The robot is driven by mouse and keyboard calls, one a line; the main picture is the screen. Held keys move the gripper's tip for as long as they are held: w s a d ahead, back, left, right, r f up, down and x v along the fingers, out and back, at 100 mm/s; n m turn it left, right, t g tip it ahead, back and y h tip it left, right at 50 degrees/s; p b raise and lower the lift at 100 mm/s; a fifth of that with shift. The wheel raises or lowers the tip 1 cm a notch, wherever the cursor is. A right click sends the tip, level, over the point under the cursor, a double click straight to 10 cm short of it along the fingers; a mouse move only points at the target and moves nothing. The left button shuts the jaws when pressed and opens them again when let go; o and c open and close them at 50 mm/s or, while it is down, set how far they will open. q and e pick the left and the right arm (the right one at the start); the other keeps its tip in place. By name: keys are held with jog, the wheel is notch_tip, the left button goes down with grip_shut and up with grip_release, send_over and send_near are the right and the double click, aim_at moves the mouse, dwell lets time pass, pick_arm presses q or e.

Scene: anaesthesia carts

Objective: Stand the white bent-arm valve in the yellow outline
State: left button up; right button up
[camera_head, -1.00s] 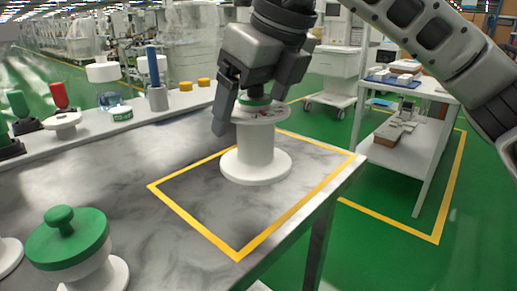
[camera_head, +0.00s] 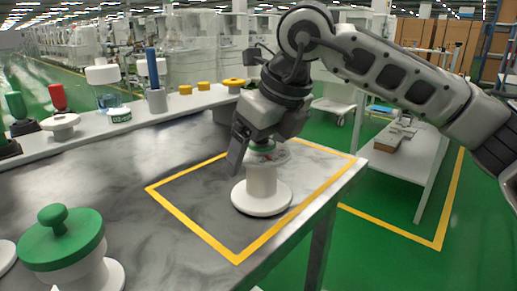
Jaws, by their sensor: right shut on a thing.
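My right gripper (camera_head: 262,148) is shut on the top of a white valve-like piece (camera_head: 261,190). The piece has a wide round base, a thick stem, a flat upper disc and some green at the top. It stands about upright inside the yellow outline (camera_head: 196,228), toward the right part of it. Its base looks to be on or just above the grey table; I cannot tell which. The gripper hides much of its top, and I cannot make out a bent arm. My left gripper is not in view.
A green-topped white piece (camera_head: 62,240) stands at the front left. A white ledge (camera_head: 80,136) along the back holds a blue-topped cylinder (camera_head: 155,85), yellow caps (camera_head: 203,86) and other parts. The table's right edge lies close to the outline. A white cart (camera_head: 405,165) stands beyond.

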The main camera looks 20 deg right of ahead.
jog(key=shift+f, duration=0.1)
jog(key=o, duration=1.6)
jog(key=shift+o, duration=0.2)
jog(key=shift+r, duration=0.25)
jog(key=shift+s+d+r, duration=0.1)
jog(key=shift+s+r, duration=0.05)
jog(key=shift+r, duration=0.2)
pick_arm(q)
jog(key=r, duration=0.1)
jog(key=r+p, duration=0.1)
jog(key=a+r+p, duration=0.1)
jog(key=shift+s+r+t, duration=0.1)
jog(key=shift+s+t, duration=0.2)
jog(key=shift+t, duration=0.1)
pick_arm(e)
jog(key=v, duration=1.1)
